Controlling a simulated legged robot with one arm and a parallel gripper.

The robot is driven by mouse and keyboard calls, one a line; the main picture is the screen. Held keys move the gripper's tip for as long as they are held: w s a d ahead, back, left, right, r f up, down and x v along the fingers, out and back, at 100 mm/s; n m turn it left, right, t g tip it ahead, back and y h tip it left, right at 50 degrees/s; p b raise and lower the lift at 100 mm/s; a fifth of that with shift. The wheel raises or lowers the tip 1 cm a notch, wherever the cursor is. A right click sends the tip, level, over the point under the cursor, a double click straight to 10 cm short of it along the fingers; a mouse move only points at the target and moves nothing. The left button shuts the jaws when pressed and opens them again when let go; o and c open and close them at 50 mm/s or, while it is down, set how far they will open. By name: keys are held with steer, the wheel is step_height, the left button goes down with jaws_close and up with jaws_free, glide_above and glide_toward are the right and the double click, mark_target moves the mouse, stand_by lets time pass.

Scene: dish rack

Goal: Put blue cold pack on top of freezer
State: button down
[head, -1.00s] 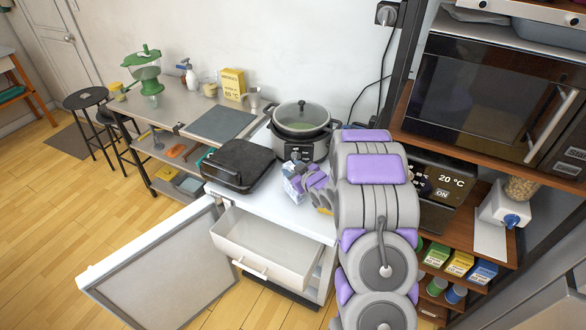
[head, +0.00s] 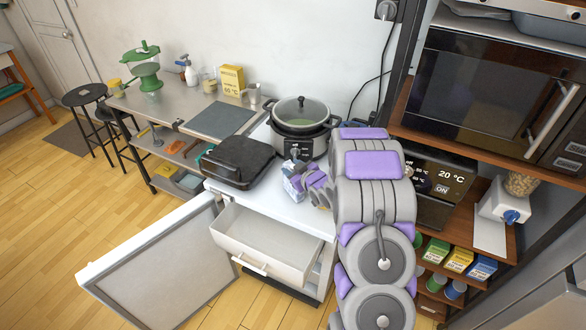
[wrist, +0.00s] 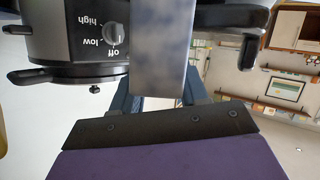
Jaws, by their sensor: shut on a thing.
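The freezer is the low white cabinet with its door and drawer open; its white top (head: 285,212) shows in the head view. My gripper (head: 303,184) is over the right part of that top, in front of the cooker. It is shut on the blue cold pack (head: 292,188), a pale blue and white block that sticks out to its left. In the wrist view my gripper (wrist: 160,92) has a finger on each side of the blue-grey pack (wrist: 158,45). I cannot tell whether the pack touches the top. My arm hides the top's right end.
A black grill (head: 238,162) sits on the freezer top at left, and a cooker (head: 300,125) stands behind the pack. The open drawer (head: 270,245) and door (head: 155,265) jut forward. Shelves with a microwave (head: 485,105) stand at right. Bare top shows in front.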

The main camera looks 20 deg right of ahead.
steer(key=shift+f, duration=0.15)
steer(key=shift+c, duration=2.4)
jaws_free()
steer(key=p+v, duration=0.4)
steer(key=v, duration=1.3)
steer(key=shift+d, duration=0.15)
steer(key=shift+s, duration=0.15)
steer(key=shift+c, duration=0.3)
jaws_close()
